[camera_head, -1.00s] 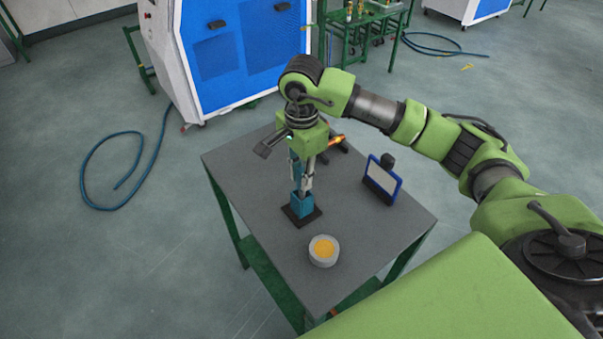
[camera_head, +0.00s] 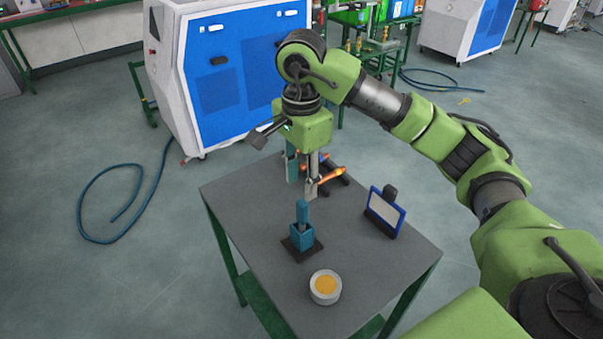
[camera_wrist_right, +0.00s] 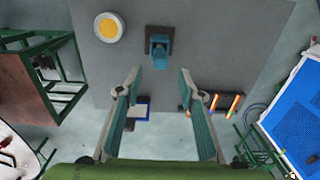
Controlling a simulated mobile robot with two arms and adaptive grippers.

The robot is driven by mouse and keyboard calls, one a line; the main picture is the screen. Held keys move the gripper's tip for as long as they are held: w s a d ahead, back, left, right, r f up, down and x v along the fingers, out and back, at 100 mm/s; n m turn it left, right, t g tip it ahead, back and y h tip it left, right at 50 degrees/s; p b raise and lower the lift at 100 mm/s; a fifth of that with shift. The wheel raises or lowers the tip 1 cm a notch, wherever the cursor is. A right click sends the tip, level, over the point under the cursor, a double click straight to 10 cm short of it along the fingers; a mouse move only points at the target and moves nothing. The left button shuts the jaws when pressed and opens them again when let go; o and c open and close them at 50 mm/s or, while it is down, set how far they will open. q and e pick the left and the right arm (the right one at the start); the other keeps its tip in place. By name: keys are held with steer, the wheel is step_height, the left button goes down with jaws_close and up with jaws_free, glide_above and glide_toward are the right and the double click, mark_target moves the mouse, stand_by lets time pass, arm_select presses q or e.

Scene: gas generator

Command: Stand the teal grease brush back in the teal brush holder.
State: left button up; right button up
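The teal grease brush (camera_head: 302,212) stands upright in the teal brush holder (camera_head: 302,239), its handle sticking out of the top. The holder has a dark square base and sits on the grey table. It also shows in the right wrist view, where the brush (camera_wrist_right: 159,49) and holder (camera_wrist_right: 158,38) are seen from above, beyond the fingertips. My right gripper (camera_head: 302,185) is open and empty above and behind the brush, apart from it. The two teal-padded fingers stand wide apart in the wrist view (camera_wrist_right: 159,77). My left gripper is not in view.
A round tin of yellow grease (camera_head: 325,287) stands in front of the holder. A blue-framed panel (camera_head: 385,211) stands to the right. Orange-tipped rods (camera_head: 330,171) lie on a black rack behind the gripper. The table (camera_head: 240,200) is clear to the left.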

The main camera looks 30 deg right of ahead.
step_height(320, 180, up, 3)
steer(key=shift+r, duration=0.15)
stand_by(0.5)
